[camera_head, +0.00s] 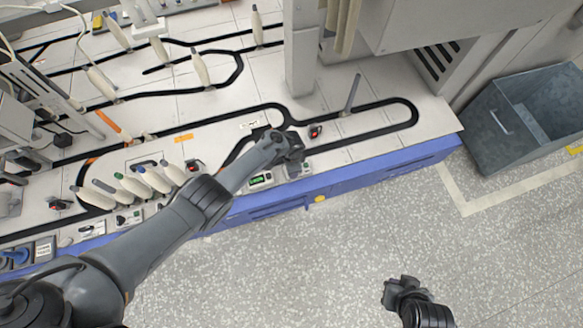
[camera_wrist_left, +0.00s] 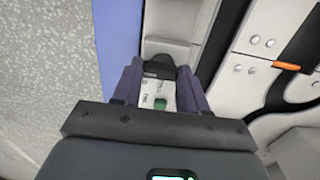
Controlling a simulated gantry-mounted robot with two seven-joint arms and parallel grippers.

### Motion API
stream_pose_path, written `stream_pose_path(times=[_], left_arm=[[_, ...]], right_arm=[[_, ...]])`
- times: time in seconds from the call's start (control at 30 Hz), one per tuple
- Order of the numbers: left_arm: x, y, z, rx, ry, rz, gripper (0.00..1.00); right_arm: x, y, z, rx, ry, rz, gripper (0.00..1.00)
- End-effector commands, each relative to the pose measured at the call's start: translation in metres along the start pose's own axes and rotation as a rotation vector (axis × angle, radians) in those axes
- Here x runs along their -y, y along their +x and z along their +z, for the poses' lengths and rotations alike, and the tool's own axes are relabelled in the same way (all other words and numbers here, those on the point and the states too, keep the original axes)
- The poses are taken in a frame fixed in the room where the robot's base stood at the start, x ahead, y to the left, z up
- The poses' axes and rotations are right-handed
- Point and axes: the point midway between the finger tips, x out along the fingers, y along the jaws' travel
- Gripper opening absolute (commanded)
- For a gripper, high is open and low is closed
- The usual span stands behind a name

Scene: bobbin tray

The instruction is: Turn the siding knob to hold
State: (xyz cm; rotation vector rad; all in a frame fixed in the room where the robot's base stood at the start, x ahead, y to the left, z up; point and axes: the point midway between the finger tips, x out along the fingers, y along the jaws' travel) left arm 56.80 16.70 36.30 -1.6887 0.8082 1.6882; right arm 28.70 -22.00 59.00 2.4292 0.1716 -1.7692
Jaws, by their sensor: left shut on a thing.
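My left gripper (camera_head: 290,153) is over a small control panel (camera_head: 301,170) at the table's front edge. In the left wrist view my left gripper (camera_wrist_left: 159,72) has its two fingers on either side of a dark knob (camera_wrist_left: 159,67), and it is shut on it. The gripper hides the knob in the head view. The panel's pale face with small markings and a green spot (camera_wrist_left: 161,103) shows between the fingers. Which way the knob points cannot be told. My right gripper (camera_head: 398,290) hangs over the floor, away from the table; its finger opening is unclear.
A black track (camera_head: 400,104) loops over the table, with a red-and-black part (camera_head: 315,131) nearby. A grey bin (camera_head: 490,148) is at the right; the floor in front is clear.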

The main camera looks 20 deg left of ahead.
Motion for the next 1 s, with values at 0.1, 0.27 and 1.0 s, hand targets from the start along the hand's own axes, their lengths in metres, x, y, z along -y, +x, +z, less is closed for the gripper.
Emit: stream_pose_path(times=[0.1, 0.27, 1.0], left_arm=[[0.0, 0.001, 0.001, 0.001, 0.002, 0.001, 0.52], [0.0, 0.001, 0.0, 0.001, 0.001, 0.001, 0.68], [0.0, -0.06, 0.001, 0.0, 0.001, 0.0, 0.68]], right_arm=[[0.0, 0.0, 0.0, 0.0, 0.001, -0.001, 0.0], [0.001, 0.0, 0.0, -0.001, 0.003, -0.003, 0.0], [0.0, -0.05, -0.016, -0.001, 0.008, -0.006, 0.0]])
